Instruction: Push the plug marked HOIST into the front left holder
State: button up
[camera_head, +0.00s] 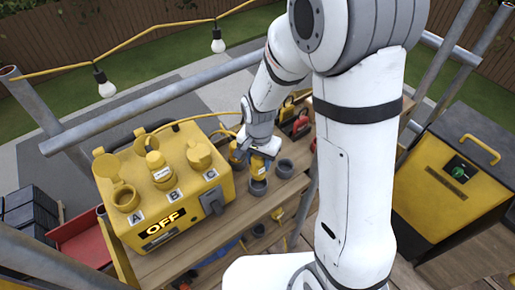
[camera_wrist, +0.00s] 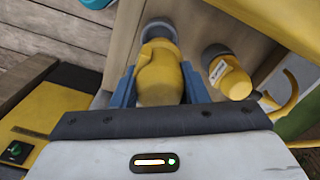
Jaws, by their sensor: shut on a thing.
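My gripper (camera_head: 262,152) is shut on a yellow plug (camera_head: 258,167), which also shows between the blue fingers in the wrist view (camera_wrist: 160,78). The marking on this plug cannot be read. In the head view the plug is right at a grey round holder (camera_head: 258,187) on the wooden bench. In the wrist view a dark grey ring (camera_wrist: 158,27) lies around its far end. How deep the plug sits cannot be told. A second yellow plug (camera_wrist: 231,78) with a white label stands beside it in another grey holder; its label is too small to read.
An empty grey holder (camera_head: 285,168) is to the right. A yellow power box (camera_head: 158,205) reading OFF, with sockets marked A and B, stands left of the gripper. A yellow plug (camera_head: 158,168) sits on it. A yellow cabinet (camera_head: 455,190) is far right. Scaffold pipes surround the bench.

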aim_at(259, 173)
jog(key=shift+f+b, duration=1.95)
jog(key=shift+f, duration=0.9)
jog(key=shift+s, duration=0.1)
jog(key=shift+f+b, duration=0.6)
jog(key=shift+b, duration=0.15)
jog(key=o, duration=0.8)
jog(key=shift+r+p, duration=3.95)
jog(key=shift+r, duration=1.6)
